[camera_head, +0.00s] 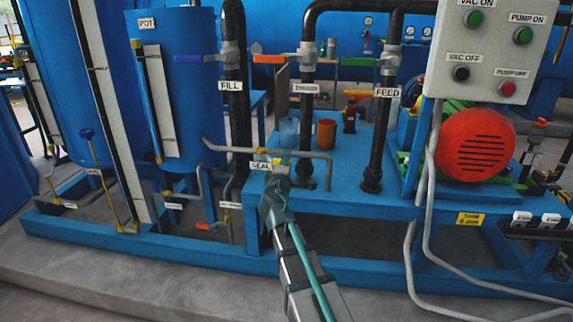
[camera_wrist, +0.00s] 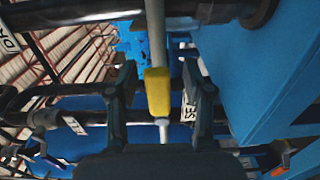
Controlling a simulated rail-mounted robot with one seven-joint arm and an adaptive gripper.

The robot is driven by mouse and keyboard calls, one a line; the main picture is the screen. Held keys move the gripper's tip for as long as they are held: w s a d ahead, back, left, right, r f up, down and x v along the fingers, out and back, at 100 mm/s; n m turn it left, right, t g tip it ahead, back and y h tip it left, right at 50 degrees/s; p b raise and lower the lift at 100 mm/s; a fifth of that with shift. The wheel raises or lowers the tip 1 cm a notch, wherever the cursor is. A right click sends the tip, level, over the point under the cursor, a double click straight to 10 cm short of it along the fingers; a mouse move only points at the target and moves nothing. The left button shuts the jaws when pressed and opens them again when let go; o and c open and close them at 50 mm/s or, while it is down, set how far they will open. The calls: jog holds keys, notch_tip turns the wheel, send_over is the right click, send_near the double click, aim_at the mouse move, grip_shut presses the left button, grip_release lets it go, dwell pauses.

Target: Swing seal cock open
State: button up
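The seal cock's yellow handle (camera_wrist: 158,92) is in the middle of the wrist view, in line with a grey pipe. My gripper (camera_wrist: 158,78) is open, with one dark finger on each side of the handle and a visible gap to both. The white seal label (camera_wrist: 187,110) is partly hidden behind the right finger. In the head view the seal label (camera_head: 260,166) sits by the grey pipe at the blue frame. My gripper (camera_head: 274,180) reaches up to it from below, and its wrist hides much of the cock there.
The grey bent pipe (camera_head: 305,156) runs above and right of my gripper. Black fill pipe (camera_head: 237,110) and drain-side black pipe (camera_head: 306,120) stand close behind. The blue pot (camera_head: 190,60) is left, the red motor cover (camera_head: 473,146) right. Open floor lies in front.

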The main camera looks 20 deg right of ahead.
jog(key=v, duration=1.2)
jog(key=shift+d, duration=0.1)
